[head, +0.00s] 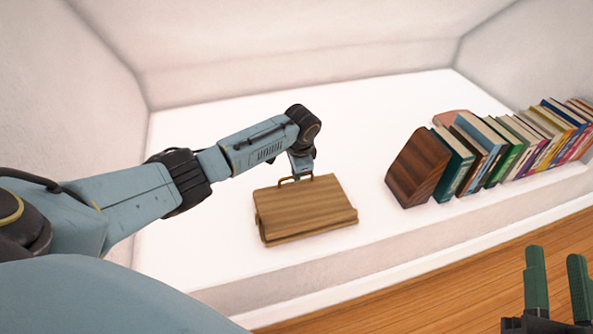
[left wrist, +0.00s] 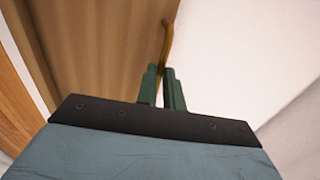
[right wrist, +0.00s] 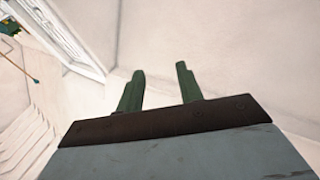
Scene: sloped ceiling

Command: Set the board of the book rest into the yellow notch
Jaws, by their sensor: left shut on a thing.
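The wooden book rest (head: 308,213) lies on the white surface in the middle of the head view, its board tilted with a ledge along the near edge. A thin brass-brown handle (head: 281,183) rises at its far edge. My left gripper (head: 299,177) is shut on this handle. In the left wrist view, the green fingers (left wrist: 161,70) close on the handle (left wrist: 167,40) beside the brown board (left wrist: 100,50). I cannot make out a yellow notch in any view. My right gripper (head: 557,255) is open and empty at the lower right; its fingers (right wrist: 160,78) show apart.
A row of books (head: 515,140) stands to the right, with a dark wooden bookend (head: 418,166) at its near left end. A pale ledge and wooden floor (head: 430,275) run along the front.

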